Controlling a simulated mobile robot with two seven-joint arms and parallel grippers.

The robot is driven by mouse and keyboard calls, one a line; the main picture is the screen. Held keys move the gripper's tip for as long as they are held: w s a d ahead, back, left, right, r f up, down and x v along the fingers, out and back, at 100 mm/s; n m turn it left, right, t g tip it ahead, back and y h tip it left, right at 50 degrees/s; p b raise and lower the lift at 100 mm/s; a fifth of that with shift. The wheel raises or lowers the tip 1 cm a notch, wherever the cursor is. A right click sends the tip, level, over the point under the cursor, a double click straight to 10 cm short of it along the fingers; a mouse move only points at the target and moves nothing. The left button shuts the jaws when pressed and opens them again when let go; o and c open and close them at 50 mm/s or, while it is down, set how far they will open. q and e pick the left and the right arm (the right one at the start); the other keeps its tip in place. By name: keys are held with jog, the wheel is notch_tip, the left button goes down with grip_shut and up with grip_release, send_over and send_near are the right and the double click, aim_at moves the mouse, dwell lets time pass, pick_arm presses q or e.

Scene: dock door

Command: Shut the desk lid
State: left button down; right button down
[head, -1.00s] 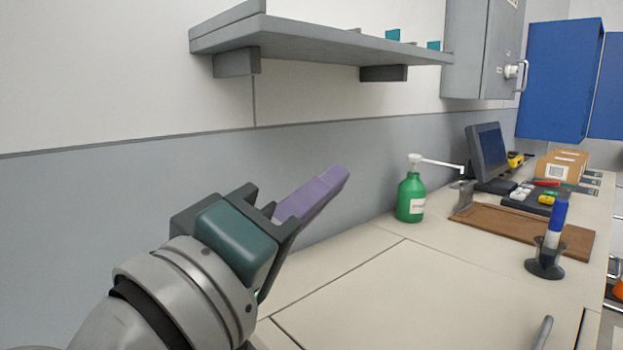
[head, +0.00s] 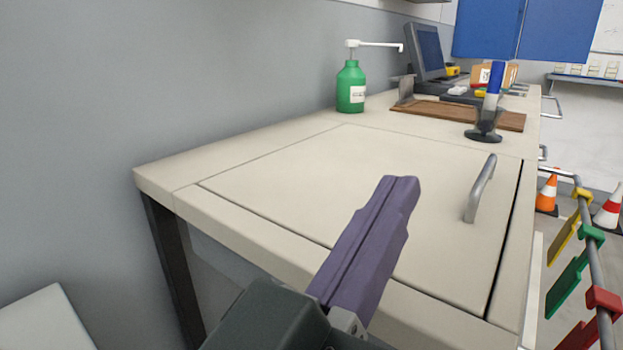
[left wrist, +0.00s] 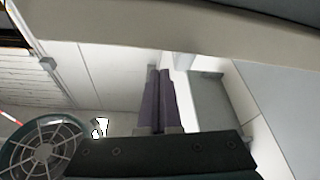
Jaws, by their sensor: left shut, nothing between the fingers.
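The desk lid (head: 345,170) is a pale panel with a grey bar handle (head: 480,190) near its right side. It lies flat and looks level with the desk top (head: 240,232) around it, with a dark gap along its right edge. My left gripper (head: 400,182) has its purple fingers shut together and empty. In the head view it overlaps the near edge of the desk and part of the lid; I cannot tell whether it touches. In the left wrist view the fingers (left wrist: 160,80) point towards a pale edge. My right gripper is not in view.
A green pump bottle (head: 351,86), a brown board (head: 450,114), a blue-and-white marker in a dark holder (head: 484,132) and a monitor (head: 425,50) stand beyond the lid. A rail with coloured tags (head: 590,240) and traffic cones (head: 547,192) are at the right.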

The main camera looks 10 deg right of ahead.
pick_arm(q)
jog(key=shift+s+d+f+b, duration=0.1)
jog(key=shift+f+b, duration=0.2)
jog(key=shift+f, duration=0.3)
jog(key=shift+s+d+f+b, duration=0.1)
jog(key=shift+f+b, duration=0.2)
jog(key=shift+f, duration=0.3)
